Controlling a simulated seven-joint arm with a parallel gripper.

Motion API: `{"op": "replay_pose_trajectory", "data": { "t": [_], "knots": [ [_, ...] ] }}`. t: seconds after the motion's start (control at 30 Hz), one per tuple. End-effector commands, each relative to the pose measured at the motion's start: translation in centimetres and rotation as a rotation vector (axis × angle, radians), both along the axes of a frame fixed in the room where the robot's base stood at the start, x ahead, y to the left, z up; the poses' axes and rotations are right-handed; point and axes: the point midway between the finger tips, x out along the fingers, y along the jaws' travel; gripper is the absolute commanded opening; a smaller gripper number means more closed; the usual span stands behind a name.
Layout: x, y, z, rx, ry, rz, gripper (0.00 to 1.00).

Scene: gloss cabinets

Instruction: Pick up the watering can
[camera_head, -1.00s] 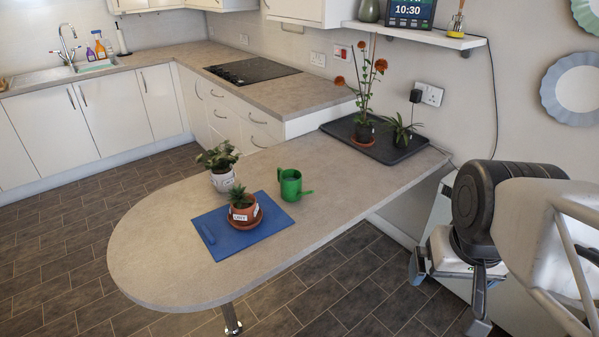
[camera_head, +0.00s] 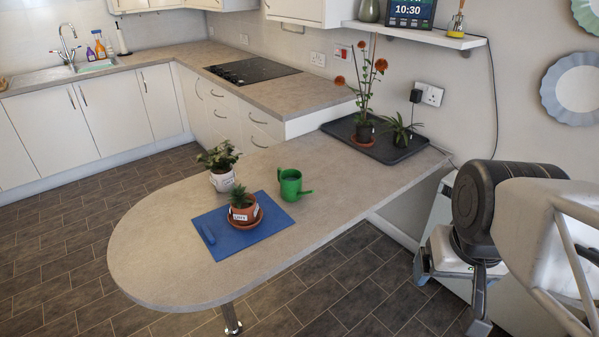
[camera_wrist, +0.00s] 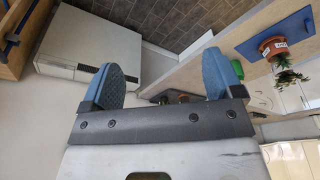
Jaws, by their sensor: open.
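The green watering can (camera_head: 290,186) stands upright on the grey worktop (camera_head: 340,190), beside the right edge of the blue mat. Its spout points right. In the wrist view the green watering can (camera_wrist: 252,48) shows in part at the right, beyond one fingertip. My gripper (camera_wrist: 163,79) is open, with two blue fingertips spread wide and nothing between them. In the head view my arm's end is at the right, off the worktop's edge and well apart from the can.
A labelled potted plant (camera_head: 243,212) stands on the blue mat (camera_head: 215,238), left of the can. Another plant in a white pot (camera_head: 222,181) is behind it. A black tray (camera_head: 385,148) with two plants is at the wall. The worktop right of the can is clear.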

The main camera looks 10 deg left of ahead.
Motion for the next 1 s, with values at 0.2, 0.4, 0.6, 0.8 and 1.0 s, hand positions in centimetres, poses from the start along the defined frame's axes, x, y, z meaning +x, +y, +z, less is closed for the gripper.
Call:
{"op": "replay_pose_trajectory", "data": {
  "t": [0.2,0.4,0.6,0.8,1.0],
  "knots": [
    [0.0,0.0,0.0,0.000,0.000,0.000,0.86],
    [0.9,0.2,0.4,0.003,0.003,-0.009,0.86],
    [3.5,0.7,1.5,0.012,0.013,-0.034,0.86],
    [7.5,1.5,2.8,0.026,0.026,-0.074,0.86],
    [11.8,2.6,3.9,0.040,0.040,-0.117,0.86]
  ]
}}
